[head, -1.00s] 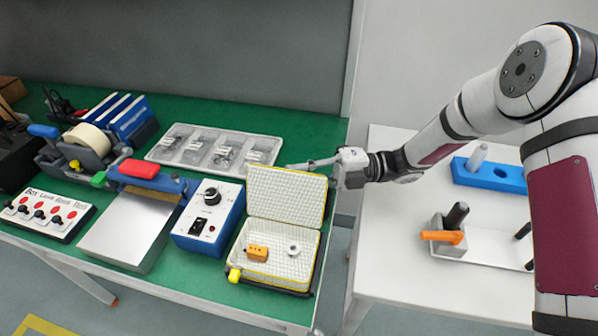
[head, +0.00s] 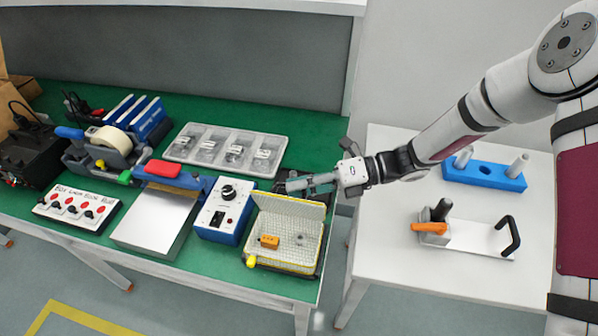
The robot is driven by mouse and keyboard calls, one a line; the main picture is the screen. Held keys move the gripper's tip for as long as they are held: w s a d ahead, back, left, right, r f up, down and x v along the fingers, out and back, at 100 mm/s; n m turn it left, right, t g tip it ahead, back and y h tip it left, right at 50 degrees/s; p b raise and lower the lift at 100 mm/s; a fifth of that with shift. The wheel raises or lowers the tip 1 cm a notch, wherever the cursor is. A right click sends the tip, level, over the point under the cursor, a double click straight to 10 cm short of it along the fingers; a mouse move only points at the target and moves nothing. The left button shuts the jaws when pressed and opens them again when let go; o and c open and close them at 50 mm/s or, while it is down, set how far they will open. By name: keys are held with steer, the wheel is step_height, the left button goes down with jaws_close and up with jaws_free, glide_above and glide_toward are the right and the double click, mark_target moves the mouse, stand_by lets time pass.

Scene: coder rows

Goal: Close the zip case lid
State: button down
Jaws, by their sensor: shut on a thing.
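The zip case (head: 285,268) sits open at the front right of the green bench, with a yellow rim and a pale gridded lining. Its lid (head: 285,207) stands raised at the back of the case, tilted up from the hinge side. An orange block (head: 269,241) and a small round grey piece (head: 300,239) lie inside the base. A yellow tab (head: 251,261) shows at the front left corner. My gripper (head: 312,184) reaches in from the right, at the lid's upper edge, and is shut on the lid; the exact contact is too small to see.
A blue control box (head: 222,212) stands close against the case's left side. A grey parts tray (head: 226,147) lies behind it. A white table (head: 385,235) at right holds a blue block (head: 484,173) and a white plate fixture (head: 470,238).

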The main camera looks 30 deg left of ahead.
mark_target(290, 257)
steer(key=shift+s+d+r+n+p, duration=0.2)
steer(key=shift+s+n+p, duration=0.25)
steer(key=shift+s, duration=0.2)
steer(key=shift+s+d+f+n+t+p, duration=0.35)
steer(key=shift+s+f+n+t+p, duration=0.7)
steer(key=shift+p, duration=1.15)
steer(key=shift+s+d+f+n+t+p, duration=0.3)
steer(key=shift+s+f+n+t+p, duration=0.25)
steer(key=shift+s+f+n+p, duration=1.05)
steer(key=shift+s+d+f+n+t+p, duration=0.35)
steer(key=shift+s+f+n+t+p, duration=0.3)
steer(key=shift+s+p, duration=1.55)
steer(key=shift+w+p, duration=0.6)
steer(key=shift+w, duration=0.05)
steer(key=c, duration=1.7)
jaws_free()
